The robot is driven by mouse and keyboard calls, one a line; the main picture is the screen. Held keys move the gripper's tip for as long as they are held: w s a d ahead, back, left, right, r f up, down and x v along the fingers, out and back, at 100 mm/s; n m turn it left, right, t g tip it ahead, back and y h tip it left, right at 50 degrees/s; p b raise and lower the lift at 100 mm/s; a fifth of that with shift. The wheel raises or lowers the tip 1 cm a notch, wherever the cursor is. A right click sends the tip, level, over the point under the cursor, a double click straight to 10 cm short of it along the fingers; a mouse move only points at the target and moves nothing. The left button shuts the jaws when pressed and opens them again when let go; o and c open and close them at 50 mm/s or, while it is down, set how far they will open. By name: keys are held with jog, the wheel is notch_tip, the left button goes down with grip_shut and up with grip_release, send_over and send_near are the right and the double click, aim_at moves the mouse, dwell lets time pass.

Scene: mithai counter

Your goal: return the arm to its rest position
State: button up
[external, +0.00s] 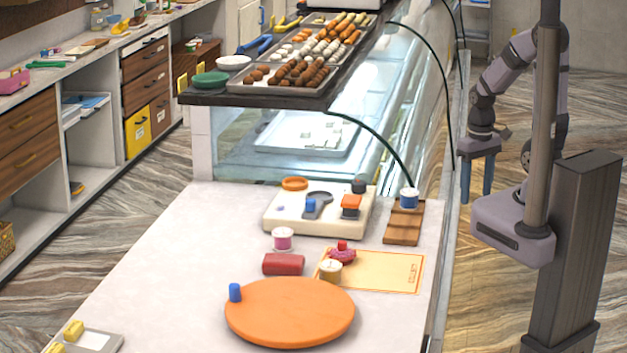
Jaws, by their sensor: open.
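My arm is at the right of the external view, beside the counter, folded next to my column. My gripper (477,190) hangs downward with its two blue fingers apart, open and empty. It is level with the glass display case's right side in the picture and appears clear of the counter (170,270). Nothing is between the fingers.
On the counter are an orange round board (290,312), a red block (284,264), a yellow sheet (385,270), a cream tray (285,222) with small items, and a wooden board (403,228) bearing a blue-and-white spool (409,198). The glass case (385,125) holds sweets trays on top.

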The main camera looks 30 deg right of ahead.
notch_tip(320, 180, up, 9)
jog(key=p, duration=0.7)
jog(key=shift+f, duration=0.1)
dwell(0.7)
